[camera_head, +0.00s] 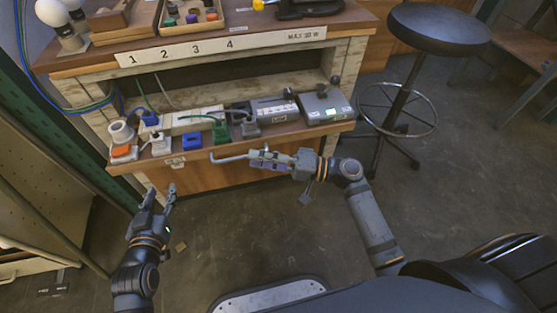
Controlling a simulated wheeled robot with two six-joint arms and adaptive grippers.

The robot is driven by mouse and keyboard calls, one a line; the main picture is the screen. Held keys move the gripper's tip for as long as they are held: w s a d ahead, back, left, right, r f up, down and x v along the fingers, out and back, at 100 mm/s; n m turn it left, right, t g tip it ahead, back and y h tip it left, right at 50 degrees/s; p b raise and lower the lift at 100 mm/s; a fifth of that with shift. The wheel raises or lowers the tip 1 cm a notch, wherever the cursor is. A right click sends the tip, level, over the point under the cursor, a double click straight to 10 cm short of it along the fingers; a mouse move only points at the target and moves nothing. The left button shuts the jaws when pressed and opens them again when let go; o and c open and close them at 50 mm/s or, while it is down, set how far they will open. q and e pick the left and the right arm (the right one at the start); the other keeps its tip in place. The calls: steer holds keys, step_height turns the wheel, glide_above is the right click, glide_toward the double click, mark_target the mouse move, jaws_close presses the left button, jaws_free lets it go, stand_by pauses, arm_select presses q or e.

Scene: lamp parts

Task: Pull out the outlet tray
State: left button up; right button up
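The outlet tray (216,145) is a wooden drawer-like shelf below the bench top, with outlets and plugs on it. Its front edge stands out in front of the bench legs. A pale bar handle (228,158) runs along its front. My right gripper (262,158) is at the handle, fingers pointing left, and looks shut around the bar; the fingers hide part of it. My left gripper (160,197) is open and empty, in front of the tray's left end and apart from it.
On the tray are a green plug (220,131), a blue block (191,142), a white socket (122,132) and a grey box with a green display (324,107). A black stool (440,28) stands at the right. Open floor (240,225) lies before the tray.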

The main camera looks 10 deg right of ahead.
steer(key=v, duration=0.7)
stand_by(0.3)
